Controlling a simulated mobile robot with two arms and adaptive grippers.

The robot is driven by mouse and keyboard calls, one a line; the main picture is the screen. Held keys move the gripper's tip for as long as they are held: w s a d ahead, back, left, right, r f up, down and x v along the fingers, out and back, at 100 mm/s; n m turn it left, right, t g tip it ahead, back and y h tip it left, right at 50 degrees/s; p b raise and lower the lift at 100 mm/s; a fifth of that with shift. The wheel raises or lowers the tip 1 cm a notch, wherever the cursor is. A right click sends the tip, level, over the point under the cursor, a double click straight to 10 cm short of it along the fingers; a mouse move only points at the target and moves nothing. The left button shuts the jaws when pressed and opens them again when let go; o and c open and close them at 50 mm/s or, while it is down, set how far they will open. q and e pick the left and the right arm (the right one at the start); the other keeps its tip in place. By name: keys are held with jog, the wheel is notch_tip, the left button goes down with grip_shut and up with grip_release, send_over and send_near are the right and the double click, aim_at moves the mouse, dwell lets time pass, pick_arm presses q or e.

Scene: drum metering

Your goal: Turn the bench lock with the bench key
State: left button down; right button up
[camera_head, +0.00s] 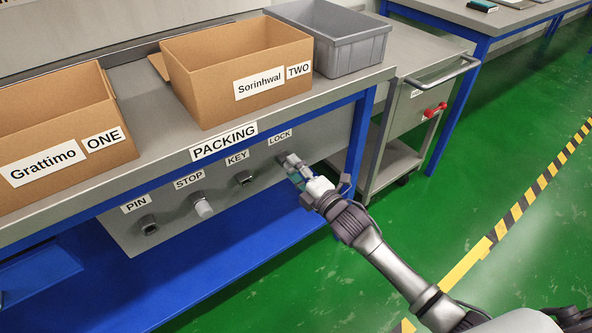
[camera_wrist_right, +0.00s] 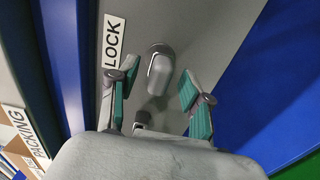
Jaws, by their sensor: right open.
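The bench lock (camera_head: 287,159) is on the grey panel under the LOCK label, at the right end of the row. In the right wrist view, a pale grey rounded piece (camera_wrist_right: 160,74) stands out from the lock's round collar (camera_wrist_right: 161,49); I cannot tell whether it is the bench key's head. My right gripper (camera_head: 299,175) is at the lock. Its teal-padded fingers (camera_wrist_right: 158,92) are open, one on each side of the pale piece, with gaps showing. The KEY holder (camera_head: 243,178) is left of the lock; it also shows partly hidden in the right wrist view (camera_wrist_right: 142,118). My left gripper is not seen.
The STOP knob (camera_head: 202,205) and PIN socket (camera_head: 148,225) are farther left on the panel. Cardboard boxes ONE (camera_head: 60,125) and TWO (camera_head: 235,65) and a grey bin (camera_head: 335,40) stand on the bench. A grey cart (camera_head: 405,110) is to the right. Green floor is open at right.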

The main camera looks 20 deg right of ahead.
jog(key=v, duration=1.2)
dwell(0.4)
